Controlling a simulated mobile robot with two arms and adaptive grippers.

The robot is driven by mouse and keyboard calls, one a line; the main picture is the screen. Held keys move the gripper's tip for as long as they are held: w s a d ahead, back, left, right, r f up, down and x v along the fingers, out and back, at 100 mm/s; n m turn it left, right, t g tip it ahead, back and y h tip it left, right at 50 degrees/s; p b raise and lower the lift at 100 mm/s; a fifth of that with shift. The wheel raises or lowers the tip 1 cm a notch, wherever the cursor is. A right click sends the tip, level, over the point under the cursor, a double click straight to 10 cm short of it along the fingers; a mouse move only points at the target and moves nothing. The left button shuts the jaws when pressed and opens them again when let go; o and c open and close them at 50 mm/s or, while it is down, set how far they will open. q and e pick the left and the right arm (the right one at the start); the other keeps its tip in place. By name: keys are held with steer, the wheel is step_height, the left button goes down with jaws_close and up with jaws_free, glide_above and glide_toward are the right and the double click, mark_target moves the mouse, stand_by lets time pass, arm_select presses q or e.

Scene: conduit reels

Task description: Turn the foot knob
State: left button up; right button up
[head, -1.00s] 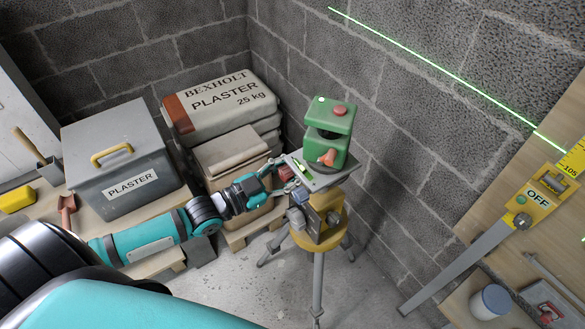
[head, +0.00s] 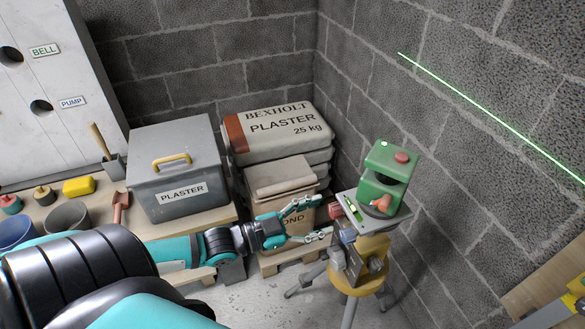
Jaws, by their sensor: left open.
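The green laser level (head: 386,175) stands on a grey plate (head: 400,217) on top of a yellow tripod head (head: 372,250). It has a red button on top and an orange-red knob on its front. A green bubble vial (head: 350,205) lies at the plate's left edge. My left gripper (head: 324,218) is open and empty, its fingers spread just left of the foot knob and apart from it. My right gripper is not in view.
A grey plaster bin (head: 180,170) and buckets (head: 68,217) are to the left. A block wall with a green laser line is behind the tripod.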

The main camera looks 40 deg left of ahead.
arm_select(q)
steer(key=v, duration=0.6)
steer(key=shift+s+a, duration=0.15)
steer(key=shift+s, duration=0.1)
steer(key=s+a+f+n+g+y, duration=0.1)
steer(key=a+f+n+y, duration=0.15)
steer(key=a+f, duration=0.45)
steer(key=a+f+n+g+y, duration=0.1)
steer(key=a+f+y, duration=0.25)
steer(key=f, duration=0.85)
steer(key=s+a+f+n+g+y, duration=0.1)
steer(key=s+f+g+y, duration=0.15)
steer(key=f, duration=0.45)
steer(key=s+f+n+g+y, duration=0.1)
steer(key=s+f, duration=0.3)
steer(key=f, duration=0.3)
steer(key=s+d+f+n+g, duration=0.2)
steer(key=s+d+f+g, duration=0.2)
steer(key=s+f, duration=0.7)
steer(key=s+d+f+g, duration=0.5)
steer(key=s+d+f, duration=0.4)
steer(key=s+d, duration=0.2)
steer(key=shift+d, duration=0.55)
steer(key=shift+w+m+h, duration=0.1)
steer(key=shift+m+h, duration=0.15)
